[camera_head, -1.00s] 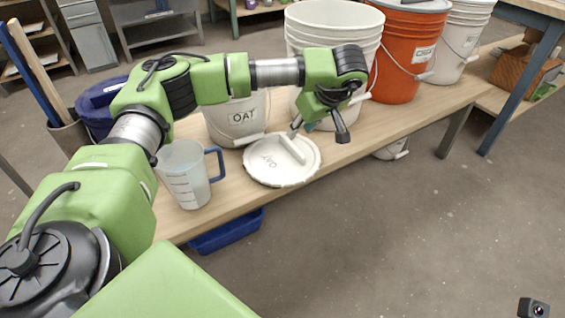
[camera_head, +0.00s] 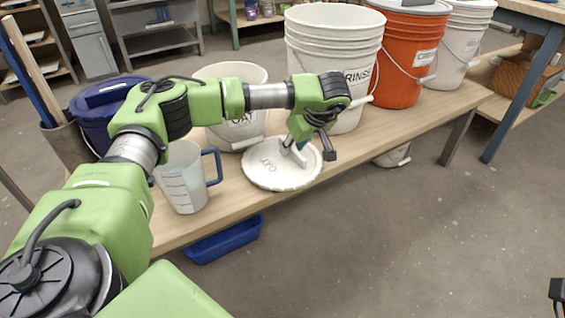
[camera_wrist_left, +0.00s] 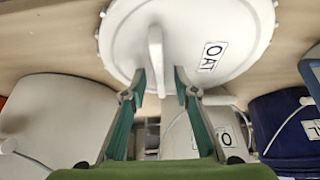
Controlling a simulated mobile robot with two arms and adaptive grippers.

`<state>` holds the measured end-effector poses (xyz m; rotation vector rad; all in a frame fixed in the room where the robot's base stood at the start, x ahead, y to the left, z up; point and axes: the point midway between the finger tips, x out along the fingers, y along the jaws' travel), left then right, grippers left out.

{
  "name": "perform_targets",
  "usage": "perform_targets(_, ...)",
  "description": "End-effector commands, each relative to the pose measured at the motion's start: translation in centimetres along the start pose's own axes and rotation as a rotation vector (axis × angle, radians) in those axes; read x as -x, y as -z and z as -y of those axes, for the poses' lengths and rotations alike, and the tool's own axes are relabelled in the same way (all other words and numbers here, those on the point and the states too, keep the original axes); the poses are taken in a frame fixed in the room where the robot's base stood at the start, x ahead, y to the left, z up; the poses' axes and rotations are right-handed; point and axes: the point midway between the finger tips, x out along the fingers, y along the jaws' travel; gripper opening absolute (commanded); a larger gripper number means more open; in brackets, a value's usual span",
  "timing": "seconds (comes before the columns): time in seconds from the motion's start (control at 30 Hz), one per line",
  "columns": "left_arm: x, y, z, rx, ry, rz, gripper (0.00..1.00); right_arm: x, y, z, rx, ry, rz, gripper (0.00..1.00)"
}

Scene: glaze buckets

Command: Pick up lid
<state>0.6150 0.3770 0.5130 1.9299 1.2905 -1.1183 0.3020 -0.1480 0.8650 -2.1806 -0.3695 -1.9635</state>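The round white lid (camera_head: 262,173), labelled OAT, lies flat on the wooden bench with a raised bar handle (camera_head: 294,152) across its top. It also shows in the left wrist view (camera_wrist_left: 240,30), with its handle (camera_wrist_left: 156,55) upright in the picture. My left gripper (camera_head: 308,148) is over the lid at the handle. In the left wrist view its two fingers (camera_wrist_left: 161,75) are apart, one on each side of the handle, with gaps visible. The handle is partly hidden by the gripper in the head view. A dark part, apparently my right gripper (camera_head: 557,291), shows at the lower right edge.
The open OAT bucket (camera_head: 235,75) stands just behind the lid. A clear measuring jug (camera_head: 180,180) with a blue handle stands left of it. The RINSE bucket (camera_head: 330,45) and an orange bucket (camera_head: 408,55) stand behind to the right. The bench front right is clear.

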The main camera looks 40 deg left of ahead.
Motion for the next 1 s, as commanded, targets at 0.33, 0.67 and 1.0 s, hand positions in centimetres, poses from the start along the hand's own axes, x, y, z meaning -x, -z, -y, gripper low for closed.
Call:
perform_targets(0.33,0.1,0.0,0.0,0.0,0.0,0.0,0.0,0.0,0.0,0.0,0.0,0.0,0.0,0.4)
perform_targets(0.67,1.0,0.5,-0.1,0.0,-0.001,-0.001,0.0,-0.6,0.3,0.0,-0.001,-0.003,-0.003,0.4)
perform_targets(1.0,4.4,-3.8,-0.1,-0.009,-0.003,0.001,0.0,1.0,0.3,-0.2,-0.012,-0.035,0.091,0.4)
